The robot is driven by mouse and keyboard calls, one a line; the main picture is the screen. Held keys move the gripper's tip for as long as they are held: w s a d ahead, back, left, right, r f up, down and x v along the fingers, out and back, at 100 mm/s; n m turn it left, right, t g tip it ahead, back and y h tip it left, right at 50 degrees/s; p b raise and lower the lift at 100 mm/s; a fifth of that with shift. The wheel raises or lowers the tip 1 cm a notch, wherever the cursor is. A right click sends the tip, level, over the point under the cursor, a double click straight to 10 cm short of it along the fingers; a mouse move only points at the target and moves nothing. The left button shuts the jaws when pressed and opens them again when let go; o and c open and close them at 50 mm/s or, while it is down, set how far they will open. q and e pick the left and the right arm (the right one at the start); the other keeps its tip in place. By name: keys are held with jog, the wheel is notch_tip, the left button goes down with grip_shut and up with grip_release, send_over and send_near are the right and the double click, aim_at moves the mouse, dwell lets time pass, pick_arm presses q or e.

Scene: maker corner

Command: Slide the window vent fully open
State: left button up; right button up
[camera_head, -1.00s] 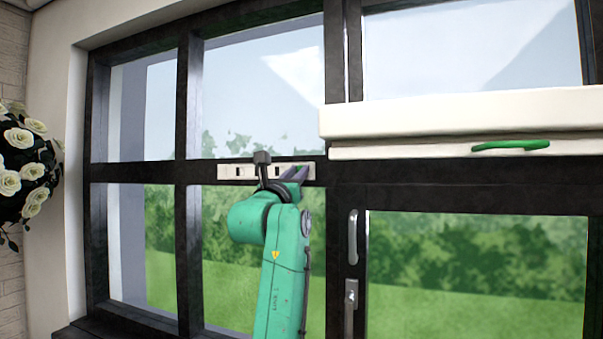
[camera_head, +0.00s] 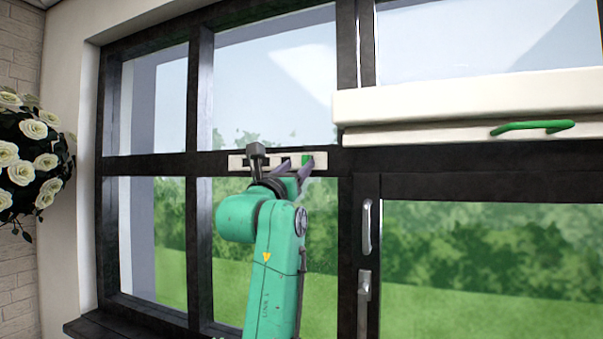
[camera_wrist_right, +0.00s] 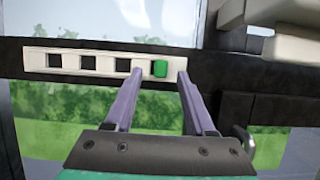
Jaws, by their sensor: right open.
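The window vent (camera_head: 237,162) is a white strip on the dark crossbar of the window frame. It also shows in the right wrist view (camera_wrist_right: 103,64), with several dark open slots. Its green slider knob (camera_wrist_right: 159,69) is at the strip's right end; in the head view the knob (camera_head: 307,160) shows just above my fingers. My right gripper (camera_head: 294,167) is open in front of the vent. In the wrist view its two purple fingertips (camera_wrist_right: 159,75) are on either side of the knob, with gaps visible; their depth against it is unclear. My left gripper is out of view.
A white roller-blind box (camera_head: 400,110) with a green handle (camera_head: 533,127) projects at the upper right. A silver window handle (camera_head: 364,288) is to the right of my arm. White roses (camera_head: 33,129) hang at the left.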

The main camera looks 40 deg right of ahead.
pick_arm(q)
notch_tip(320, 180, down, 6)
jog(key=b, duration=0.4)
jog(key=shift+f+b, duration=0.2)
jog(key=shift+b, duration=0.2)
pick_arm(e)
jog(key=v, duration=1)
jog(key=shift+a+f, duration=0.15)
jog(key=shift+a, duration=0.3)
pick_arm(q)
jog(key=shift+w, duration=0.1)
pick_arm(e)
jog(key=shift+w+f, duration=0.1)
